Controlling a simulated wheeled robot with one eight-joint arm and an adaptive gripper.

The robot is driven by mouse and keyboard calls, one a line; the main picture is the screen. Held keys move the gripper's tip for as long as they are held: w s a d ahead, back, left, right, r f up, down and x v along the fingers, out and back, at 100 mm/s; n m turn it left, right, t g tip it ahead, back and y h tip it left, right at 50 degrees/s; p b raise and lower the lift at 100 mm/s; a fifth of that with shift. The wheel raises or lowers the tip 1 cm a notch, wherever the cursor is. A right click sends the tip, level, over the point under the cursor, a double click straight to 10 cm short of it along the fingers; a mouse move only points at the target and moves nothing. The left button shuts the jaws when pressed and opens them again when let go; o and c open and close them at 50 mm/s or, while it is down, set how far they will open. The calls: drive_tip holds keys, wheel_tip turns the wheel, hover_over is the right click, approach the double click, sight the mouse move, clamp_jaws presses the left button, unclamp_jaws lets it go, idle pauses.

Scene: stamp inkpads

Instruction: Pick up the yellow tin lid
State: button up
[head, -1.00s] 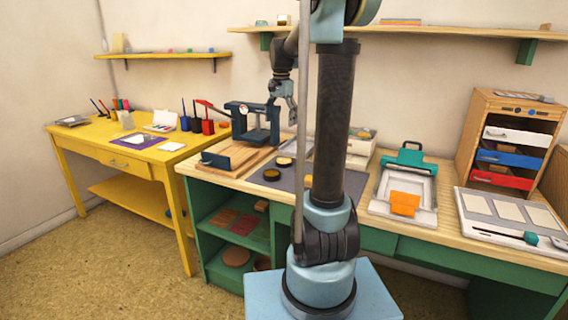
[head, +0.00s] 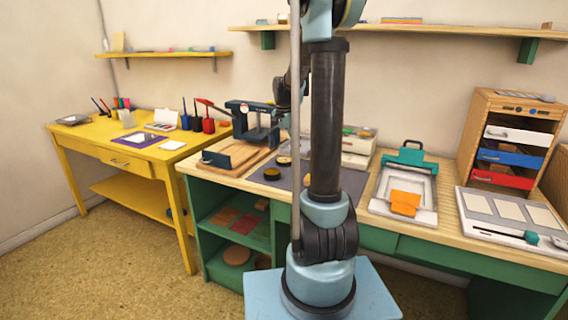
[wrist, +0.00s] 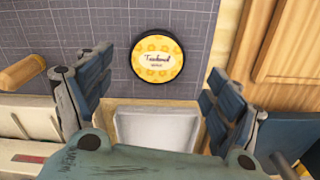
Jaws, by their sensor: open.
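The yellow tin lid (wrist: 157,58) is a round yellow label with dark lettering and a black rim. It lies flat on a grey gridded mat (wrist: 100,22) in the wrist view.
A pale tray (wrist: 157,128) lies below the lid in the wrist view, with a wooden handle (wrist: 22,72) at left and a wooden board (wrist: 285,50) at right. A dark press (head: 250,122) stands left of the mat in the head view.

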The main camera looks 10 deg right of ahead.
sight(285, 159)
drive_tip(key=shift+d+f, duration=0.15)
drive_tip(key=shift+f, duration=0.95)
drive_tip(key=shift+d+f, duration=0.15)
drive_tip(key=shift+f, duration=0.95)
drive_tip(key=c, duration=1)
